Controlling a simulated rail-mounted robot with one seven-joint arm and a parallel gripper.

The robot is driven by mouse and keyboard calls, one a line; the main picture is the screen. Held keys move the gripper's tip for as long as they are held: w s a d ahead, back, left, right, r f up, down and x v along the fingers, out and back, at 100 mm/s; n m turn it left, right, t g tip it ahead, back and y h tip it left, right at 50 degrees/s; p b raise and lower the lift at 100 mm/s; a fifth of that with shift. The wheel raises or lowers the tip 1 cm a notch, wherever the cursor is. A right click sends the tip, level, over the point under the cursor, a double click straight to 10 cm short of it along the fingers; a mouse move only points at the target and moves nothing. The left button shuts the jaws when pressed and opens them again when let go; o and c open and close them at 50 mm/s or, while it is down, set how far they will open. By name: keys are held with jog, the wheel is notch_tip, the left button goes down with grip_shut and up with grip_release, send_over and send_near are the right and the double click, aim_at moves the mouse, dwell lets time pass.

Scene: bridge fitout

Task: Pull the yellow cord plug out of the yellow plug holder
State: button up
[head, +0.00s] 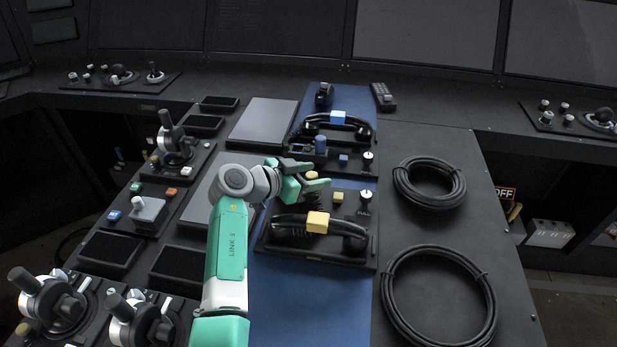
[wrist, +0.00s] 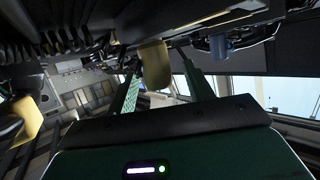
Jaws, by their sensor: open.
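The yellow cord plug (head: 311,174) shows as a small yellow top at my gripper's fingertips in the head view. My gripper (head: 318,177) reaches in from the left over the yellow phone unit, low and roughly level. In the wrist view the yellow plug (wrist: 155,65) stands between the two spread green fingers of my gripper (wrist: 160,62), with the left finger closer to it. I cannot tell whether either finger touches it. The yellow plug holder is mostly hidden behind my gripper, so how deep the plug sits does not show.
The yellow-marked handset (head: 317,222) lies just in front of my gripper, and a yellow square button (head: 338,197) is to the right. Behind is the blue-marked handset (head: 338,118) with a blue plug (head: 320,142). Black cable coils (head: 430,181) lie at right.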

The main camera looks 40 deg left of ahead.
grip_shut()
jog(key=shift+r+p, duration=1.45)
jog(key=shift+r, duration=1.2)
